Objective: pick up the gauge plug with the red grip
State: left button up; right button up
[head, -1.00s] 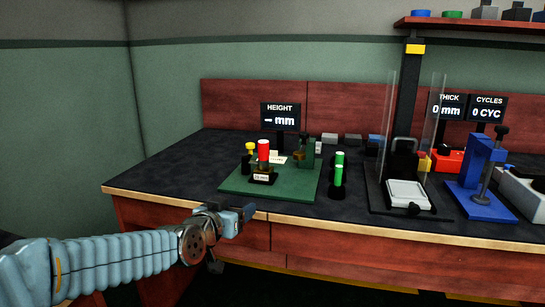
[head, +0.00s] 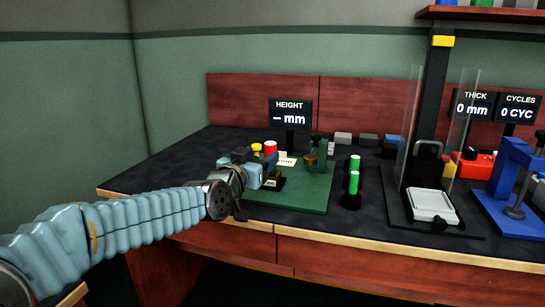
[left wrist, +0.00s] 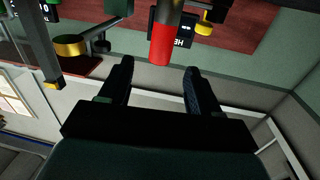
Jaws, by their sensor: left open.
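The gauge plug with the red grip (head: 270,147) stands upright on the green mat (head: 310,200); my left gripper hides its lower part in the head view. In the left wrist view its red grip (left wrist: 162,45) shows beyond the fingertips, roughly centred between them. My left gripper (head: 264,168) is over the mat, in front of the red grip. Its two fingers (left wrist: 158,78) are apart with nothing between them. The left wrist picture looks upside down. My right gripper is not in view.
A yellow-topped plug (head: 256,147) stands just left of the red one. The height gauge (head: 314,155) with its brass part is to the right on the mat. A clear-sided press (head: 432,205) is farther right.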

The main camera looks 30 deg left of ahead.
aim_at(268, 150)
pick_arm(q)
jog(key=w, duration=0.5)
jog(key=w+a+p, duration=0.1)
jog(key=w, duration=0.1)
jog(key=shift+w+f, duration=0.2)
jog(key=shift+c, duration=0.2)
jog(key=c, duration=0.9)
jog(key=shift+c, duration=1.1)
jog(key=shift+r, duration=0.15)
